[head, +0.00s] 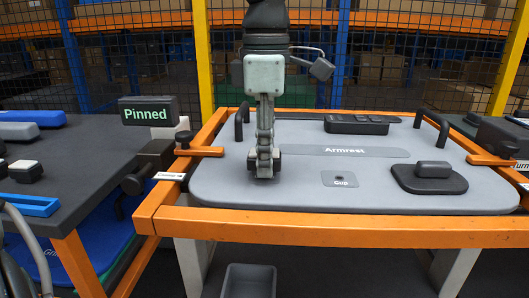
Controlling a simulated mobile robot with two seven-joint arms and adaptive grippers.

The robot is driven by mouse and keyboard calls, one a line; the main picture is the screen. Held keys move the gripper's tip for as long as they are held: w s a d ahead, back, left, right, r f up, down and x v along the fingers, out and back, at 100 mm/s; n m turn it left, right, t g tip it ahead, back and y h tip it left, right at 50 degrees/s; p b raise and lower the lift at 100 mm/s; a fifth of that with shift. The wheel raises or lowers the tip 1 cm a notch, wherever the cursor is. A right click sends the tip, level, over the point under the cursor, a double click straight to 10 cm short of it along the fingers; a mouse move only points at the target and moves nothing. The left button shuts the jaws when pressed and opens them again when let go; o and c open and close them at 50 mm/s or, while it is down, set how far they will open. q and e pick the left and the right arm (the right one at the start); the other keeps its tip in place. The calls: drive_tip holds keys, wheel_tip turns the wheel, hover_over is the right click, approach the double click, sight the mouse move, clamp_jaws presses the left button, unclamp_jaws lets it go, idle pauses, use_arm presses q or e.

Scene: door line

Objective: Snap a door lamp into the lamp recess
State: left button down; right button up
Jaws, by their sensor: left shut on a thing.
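My left gripper (265,165) hangs straight down over the left part of the grey door panel (235,190). It is shut on a small dark piece, mostly hidden by the fingers, that fits the door lamp. The piece is at or just above the panel; I cannot tell if it touches. My right gripper is not in view.
An orange frame (330,231) with clamps holds the panel. Black handles, a switch block (356,124) and a black raised part (430,177) sit on it. A dark table (95,150) at left carries blue parts, small white-topped blocks (24,170) and a "Pinned" sign (148,112).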

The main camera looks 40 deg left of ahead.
use_arm(q)
drive_tip(key=shift+f+b, duration=0.75)
drive_tip(key=shift+f, duration=0.15)
idle(1.4)
